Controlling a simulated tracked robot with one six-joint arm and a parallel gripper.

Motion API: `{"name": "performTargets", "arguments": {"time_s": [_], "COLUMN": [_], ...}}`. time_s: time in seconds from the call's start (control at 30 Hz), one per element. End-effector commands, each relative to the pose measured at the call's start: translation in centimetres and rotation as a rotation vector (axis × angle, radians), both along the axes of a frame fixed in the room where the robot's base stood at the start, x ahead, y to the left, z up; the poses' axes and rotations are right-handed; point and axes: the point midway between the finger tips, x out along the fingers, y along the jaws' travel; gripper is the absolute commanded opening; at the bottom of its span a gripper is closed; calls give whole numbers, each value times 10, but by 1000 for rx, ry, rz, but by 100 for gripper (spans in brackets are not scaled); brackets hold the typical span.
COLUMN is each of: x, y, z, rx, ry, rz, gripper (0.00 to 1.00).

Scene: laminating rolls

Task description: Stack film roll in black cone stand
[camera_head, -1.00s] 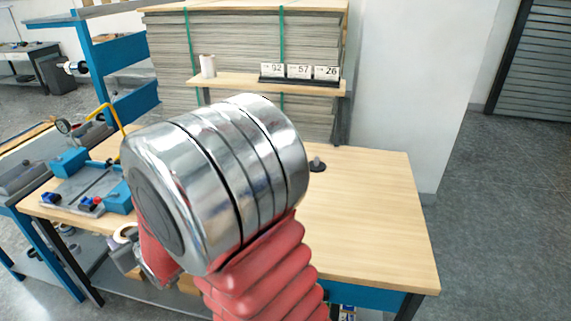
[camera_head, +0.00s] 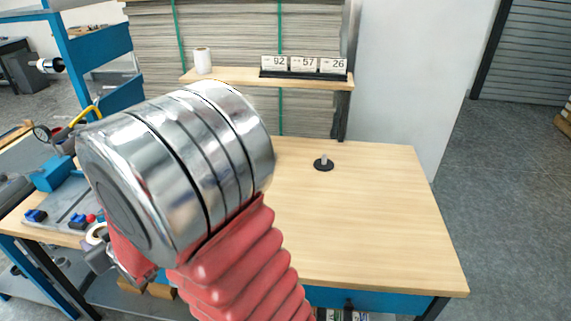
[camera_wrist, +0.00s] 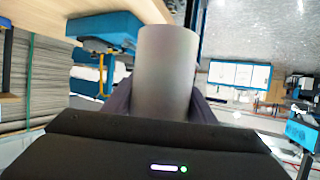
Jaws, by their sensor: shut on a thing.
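The black stand (camera_head: 324,166) sits on the wooden workbench, a round dark base with a short paler peg standing up from it. The peg looks bare. My gripper (camera_wrist: 162,103) is shut on a pale grey-white film roll (camera_wrist: 167,72), which stands out between the dark fingers in the wrist view. In the head view, part of this roll (camera_head: 97,233) shows as a pale ring at lower left, beside my arm. The gripper there is mostly hidden behind my arm, well left of the stand.
The workbench top (camera_head: 370,220) is clear around the stand. A shelf (camera_head: 225,80) at its back bears another white roll (camera_head: 202,60) and a number display (camera_head: 303,67). A tool bench (camera_head: 70,205) with blue fixtures stands at left. My arm blocks the middle left.

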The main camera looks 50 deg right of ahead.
Motion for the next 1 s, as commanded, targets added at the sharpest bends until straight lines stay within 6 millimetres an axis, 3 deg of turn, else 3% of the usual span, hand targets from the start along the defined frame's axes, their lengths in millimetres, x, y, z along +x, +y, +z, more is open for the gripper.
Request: {"name": "performTargets", "arguments": {"time_s": [0.37, 0.53, 0.67, 1.0], "x": [3, 20, 41, 79], "y": [-21, -50, -94, -246], "z": [1, 3, 5, 9], "rx": [0, 0, -1, -1], "ry": [-1, -1, -1, -1], "rz": [-35, -74, -125, -287], "gripper": [24, 24, 24, 24]}}
